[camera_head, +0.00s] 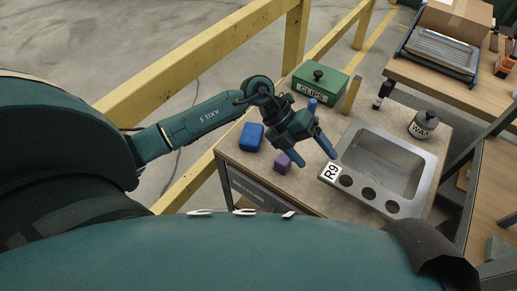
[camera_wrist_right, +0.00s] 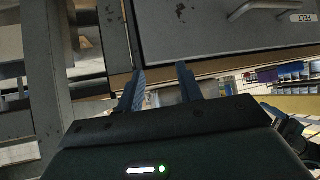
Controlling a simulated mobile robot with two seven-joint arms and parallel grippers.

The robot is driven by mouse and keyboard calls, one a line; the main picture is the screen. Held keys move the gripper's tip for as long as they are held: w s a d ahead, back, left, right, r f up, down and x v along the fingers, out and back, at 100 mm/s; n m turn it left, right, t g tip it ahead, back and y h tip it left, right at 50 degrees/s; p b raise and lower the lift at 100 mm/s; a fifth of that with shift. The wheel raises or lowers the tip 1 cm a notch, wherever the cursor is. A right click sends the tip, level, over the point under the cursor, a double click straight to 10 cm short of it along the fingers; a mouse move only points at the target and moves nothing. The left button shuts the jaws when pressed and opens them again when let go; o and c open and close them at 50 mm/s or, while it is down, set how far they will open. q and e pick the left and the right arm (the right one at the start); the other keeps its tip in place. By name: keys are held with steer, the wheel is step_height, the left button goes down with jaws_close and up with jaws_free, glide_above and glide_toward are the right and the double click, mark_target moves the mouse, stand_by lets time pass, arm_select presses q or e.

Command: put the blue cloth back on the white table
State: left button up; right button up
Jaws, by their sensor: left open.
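A blue rounded block-like thing (camera_head: 251,137) lies on the tan worktop (camera_head: 262,178) near its left edge; I cannot tell if it is the blue cloth. No other blue cloth and no clearly white table show. My left gripper (camera_head: 318,161) is open above the worktop, to the right of the blue thing and apart from it, with its fingers pointing down and right. A small purple block (camera_head: 282,163) lies close beside its lower finger, partly hidden. My right gripper (camera_wrist_right: 160,74) shows in the right wrist view with its fingers apart and nothing between them.
A metal sink (camera_head: 385,165) with round holes and an R9 label (camera_head: 330,172) fills the worktop's right. A green CLIPS box (camera_head: 318,82) and a WAX jar (camera_head: 424,124) stand behind. A yellow rail (camera_head: 200,62) runs along the left. Grey drawers (camera_wrist_right: 220,35) face my right wrist.

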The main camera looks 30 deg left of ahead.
arm_select(q)
steer(key=s+d+r+n+t+h, duration=0.4)
steer(key=d+r+n+h, duration=0.1)
steer(key=d+r+h, duration=0.35)
steer(key=s+a+f+n+t+y, duration=0.1)
steer(key=a+f+n+t+y, duration=1.05)
steer(key=n, duration=1.15)
steer(key=s+a+f+n+g+y, duration=0.2)
steer(key=s+f+g, duration=0.4)
steer(key=s+f, duration=0.3)
step_height(320, 180, down, 2)
steer(key=shift+s+a+f+n+y, duration=0.15)
steer(key=shift+f+n+y, duration=0.05)
steer(key=shift+n+y, duration=0.75)
